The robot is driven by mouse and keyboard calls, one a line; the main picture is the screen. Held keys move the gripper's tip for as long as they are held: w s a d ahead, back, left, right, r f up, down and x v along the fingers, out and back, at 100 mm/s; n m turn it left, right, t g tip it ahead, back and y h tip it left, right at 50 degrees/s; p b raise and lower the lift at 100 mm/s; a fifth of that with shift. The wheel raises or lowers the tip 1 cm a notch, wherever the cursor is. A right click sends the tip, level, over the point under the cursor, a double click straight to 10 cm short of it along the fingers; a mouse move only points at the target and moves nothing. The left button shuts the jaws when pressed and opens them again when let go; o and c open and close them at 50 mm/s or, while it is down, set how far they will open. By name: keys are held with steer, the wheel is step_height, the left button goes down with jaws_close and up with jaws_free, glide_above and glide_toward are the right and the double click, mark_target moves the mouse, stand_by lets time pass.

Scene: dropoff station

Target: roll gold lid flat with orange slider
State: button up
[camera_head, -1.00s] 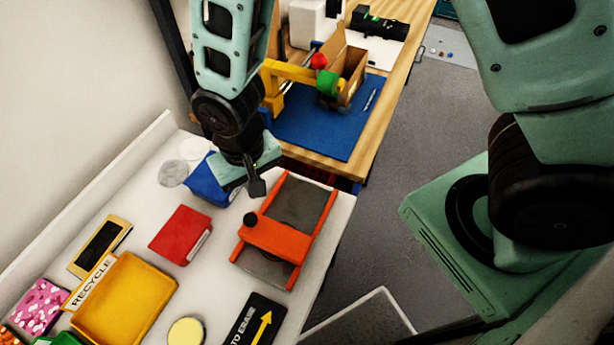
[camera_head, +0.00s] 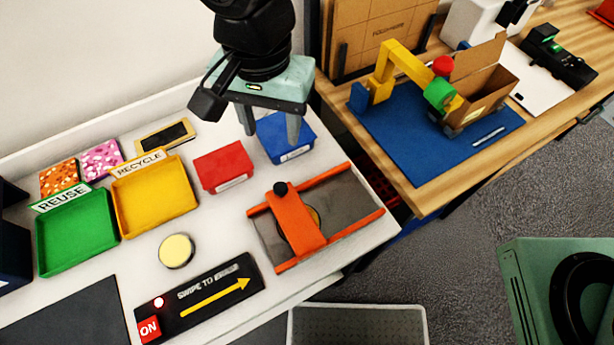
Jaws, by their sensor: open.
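The orange slider (camera_head: 292,219), a flat bar with a black knob (camera_head: 280,188), lies across a grey plate (camera_head: 352,208) between two orange rails. It sits toward the plate's left end. My gripper (camera_head: 271,141) hangs above and behind the slider, in front of the blue box in the picture. Its two fingers point down, apart and empty. It does not touch the slider.
A blue box (camera_head: 286,136) and a red box (camera_head: 222,168) stand behind the slider. Yellow (camera_head: 157,197) and green (camera_head: 77,232) trays are at left. A pale yellow disc (camera_head: 176,251) and black swipe panel (camera_head: 200,299) lie in front. A wooden bench (camera_head: 435,195) is right.

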mark_target(280, 188)
steer(key=f+p, duration=0.1)
steer(key=f, duration=0.4)
steer(key=f+p, duration=0.1)
steer(key=f, duration=0.5)
steer(key=f+p, duration=0.2)
steer(key=f, duration=0.3)
steer(key=shift+s+f, duration=0.25)
steer(key=shift+f, duration=0.05)
